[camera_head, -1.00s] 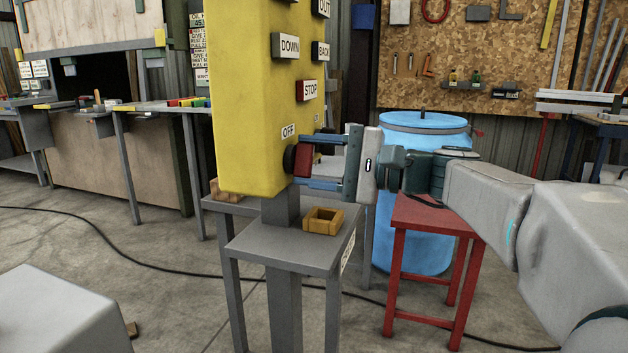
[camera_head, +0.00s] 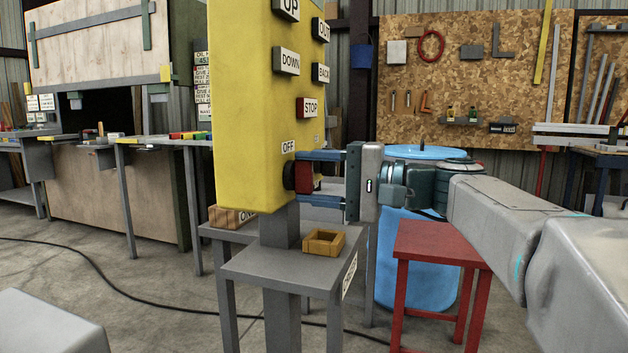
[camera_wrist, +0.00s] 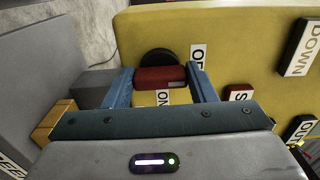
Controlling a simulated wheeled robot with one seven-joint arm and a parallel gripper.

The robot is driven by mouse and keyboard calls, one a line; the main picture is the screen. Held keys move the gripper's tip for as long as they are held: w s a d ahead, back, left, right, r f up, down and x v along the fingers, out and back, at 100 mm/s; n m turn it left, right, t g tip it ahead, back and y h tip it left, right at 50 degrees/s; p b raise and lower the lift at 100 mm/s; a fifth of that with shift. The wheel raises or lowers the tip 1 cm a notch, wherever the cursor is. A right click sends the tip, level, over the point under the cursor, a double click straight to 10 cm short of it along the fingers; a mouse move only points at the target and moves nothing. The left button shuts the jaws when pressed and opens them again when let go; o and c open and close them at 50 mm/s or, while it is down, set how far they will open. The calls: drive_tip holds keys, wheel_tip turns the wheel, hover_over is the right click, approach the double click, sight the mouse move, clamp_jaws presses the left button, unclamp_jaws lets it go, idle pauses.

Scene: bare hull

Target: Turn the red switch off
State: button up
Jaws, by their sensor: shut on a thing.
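The red switch (camera_head: 304,178) is a red handle on a round black base, on the side of the yellow control box (camera_head: 240,110). The OFF label (camera_head: 288,147) is just above it. In the wrist view the red handle (camera_wrist: 160,77) lies lengthwise toward the OFF label (camera_wrist: 197,62), with an ON label (camera_wrist: 163,97) beside it. My gripper (camera_head: 306,178) reaches in from the right and is shut on the switch, one blue finger above and one below. In the wrist view my gripper (camera_wrist: 163,82) has a finger at each end of the handle.
The STOP button (camera_head: 309,107) and DOWN button (camera_head: 286,60) are above on the box. A grey table (camera_head: 285,268) with a small yellow tray (camera_head: 323,243) stands below. A red stool (camera_head: 437,243) and blue barrel (camera_head: 418,270) are close behind my arm. A cable crosses the floor.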

drive_tip(key=o, duration=1)
drive_tip(key=shift+d, duration=0.1)
drive_tip(key=p+v, duration=0.3)
drive_tip(key=v, duration=1)
drive_tip(key=shift+s+d, duration=0.1)
drive_tip(key=shift+d, duration=0.25)
drive_tip(key=shift+p, duration=0.3)
